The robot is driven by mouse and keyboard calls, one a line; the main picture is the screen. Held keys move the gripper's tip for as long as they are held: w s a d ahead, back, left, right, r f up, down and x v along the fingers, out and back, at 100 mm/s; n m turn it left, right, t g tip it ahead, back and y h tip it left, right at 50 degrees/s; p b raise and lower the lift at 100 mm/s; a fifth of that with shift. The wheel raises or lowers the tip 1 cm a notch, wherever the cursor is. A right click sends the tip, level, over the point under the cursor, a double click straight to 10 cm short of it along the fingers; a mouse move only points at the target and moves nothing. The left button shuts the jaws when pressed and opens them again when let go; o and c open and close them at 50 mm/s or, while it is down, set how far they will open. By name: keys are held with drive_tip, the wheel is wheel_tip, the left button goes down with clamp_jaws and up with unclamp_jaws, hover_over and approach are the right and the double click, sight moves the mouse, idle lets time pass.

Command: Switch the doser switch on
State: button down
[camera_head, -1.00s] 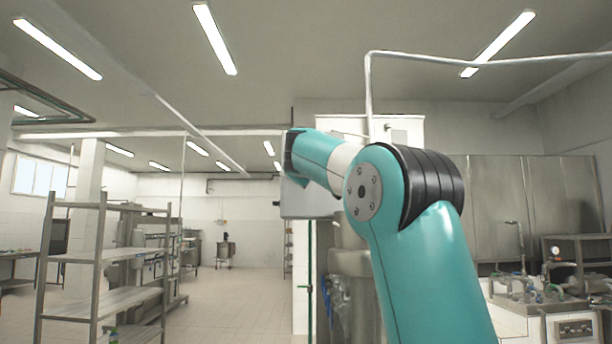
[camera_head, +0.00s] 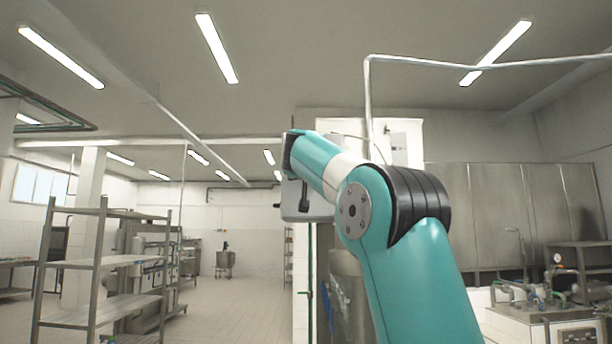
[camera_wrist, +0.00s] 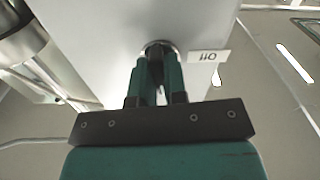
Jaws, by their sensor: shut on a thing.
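In the wrist view, a pale grey box (camera_wrist: 105,22) fills the upper middle, with a small round switch (camera_wrist: 158,46) on its face. A white label beside the switch appears to read "Off", upside down. My gripper (camera_wrist: 158,62) has its two teal fingers closed on the switch. The fingers hide most of the switch, so I cannot tell its turned position. In the head view the grey box (camera_head: 316,208) shows below the far end of my arm.
Shiny metal cylindrical parts (camera_wrist: 22,40) stand left of the box in the wrist view. In the head view, a metal shelf rack (camera_head: 100,265) stands at the left, and a bench with pipes (camera_head: 545,300) is at the right. The tiled floor (camera_head: 215,310) between is open.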

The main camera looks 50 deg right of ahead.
drive_tip(key=shift+m, duration=0.6)
drive_tip(key=shift+r+m, duration=0.1)
drive_tip(key=shift+m, duration=0.2)
drive_tip(key=c, duration=1.2)
unclamp_jaws()
drive_tip(key=shift+o, duration=0.2)
drive_tip(key=b+v, duration=0.5)
drive_tip(key=v, duration=1.2)
drive_tip(key=shift+s+b, duration=0.25)
drive_tip(key=shift+b, duration=0.15)
drive_tip(key=shift+a, duration=0.1)
